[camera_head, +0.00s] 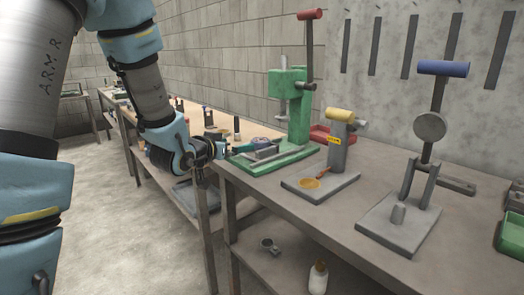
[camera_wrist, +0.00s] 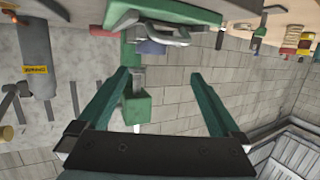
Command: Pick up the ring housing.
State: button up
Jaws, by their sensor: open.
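A small grey ring-shaped part (camera_head: 268,245) lies on the lower shelf of the near bench and looks like the ring housing, though it is small in the picture. I cannot make it out in the wrist view. My gripper (camera_head: 238,149) is up at bench-top height, at the left of the green press and well above and left of the ring part. In the wrist view my gripper (camera_wrist: 160,75) has its two teal fingers wide apart with nothing held between them.
The green press (camera_head: 289,118) stands close by my gripper. A yellow-topped fixture (camera_head: 338,150) and a blue-handled lever press (camera_head: 408,215) stand further right on the bench. A white bottle (camera_head: 318,279) stands on the lower shelf. Bench legs (camera_head: 231,218) flank the shelf.

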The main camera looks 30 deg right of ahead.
aim_at(259, 140)
jog(key=shift+h, duration=0.4)
jog(key=d, duration=0.1)
jog(key=w+d, duration=0.1)
jog(key=d, duration=0.1)
jog(key=d+p, duration=0.1)
jog(key=d, duration=0.1)
jog(key=shift+w+f, duration=0.25)
jog(key=shift+w, duration=0.15)
jog(key=shift+f+p+x, duration=0.2)
jog(key=shift+p+x, duration=0.4)
jog(key=shift+x, duration=0.95)
jog(key=shift+f+p+x, duration=0.15)
jog(key=shift+p+x, duration=0.45)
jog(key=shift+x, duration=1)
jog(key=shift+s, duration=0.15)
grip_shut()
